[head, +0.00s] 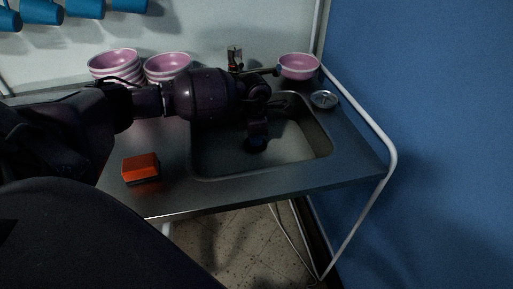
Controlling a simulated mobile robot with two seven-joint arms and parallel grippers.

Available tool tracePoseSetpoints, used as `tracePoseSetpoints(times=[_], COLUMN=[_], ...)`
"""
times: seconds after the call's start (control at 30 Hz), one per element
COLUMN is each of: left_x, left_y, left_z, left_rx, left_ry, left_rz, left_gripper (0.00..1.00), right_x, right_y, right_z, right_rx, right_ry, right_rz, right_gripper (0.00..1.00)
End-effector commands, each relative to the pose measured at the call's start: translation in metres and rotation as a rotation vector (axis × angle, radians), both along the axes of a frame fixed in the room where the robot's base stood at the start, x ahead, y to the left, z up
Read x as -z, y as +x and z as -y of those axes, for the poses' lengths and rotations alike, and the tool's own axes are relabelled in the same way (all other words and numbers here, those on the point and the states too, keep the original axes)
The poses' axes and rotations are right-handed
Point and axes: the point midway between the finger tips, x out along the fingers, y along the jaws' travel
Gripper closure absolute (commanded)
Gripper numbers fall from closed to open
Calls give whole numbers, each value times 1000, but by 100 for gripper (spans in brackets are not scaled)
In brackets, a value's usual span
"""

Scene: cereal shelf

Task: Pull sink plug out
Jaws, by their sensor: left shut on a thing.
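The metal sink basin (310,140) is set into the counter. My left arm comes in from the left and reaches over it. My right gripper is not in view.
A round metal disc (324,99) lies on the counter right of the basin. A tap (235,56) stands behind the arm. An orange sponge-like block (141,168) lies left; a white rail (362,115) bounds the right.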

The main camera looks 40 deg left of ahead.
Motion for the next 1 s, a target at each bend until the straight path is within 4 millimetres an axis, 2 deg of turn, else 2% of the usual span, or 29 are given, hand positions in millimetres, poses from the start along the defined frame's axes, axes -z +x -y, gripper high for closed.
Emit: tracePoseSetpoints(times=[0.57,1.0], left_x=[-38,-39], left_y=[1,0], left_z=[0,0], left_rx=[0,0], left_ry=[1,1], left_rz=[3,1], left_gripper=[100,100], right_x=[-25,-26], right_y=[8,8], right_z=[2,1], right_rx=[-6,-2], right_ry=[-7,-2], right_rz=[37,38], right_gripper=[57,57])
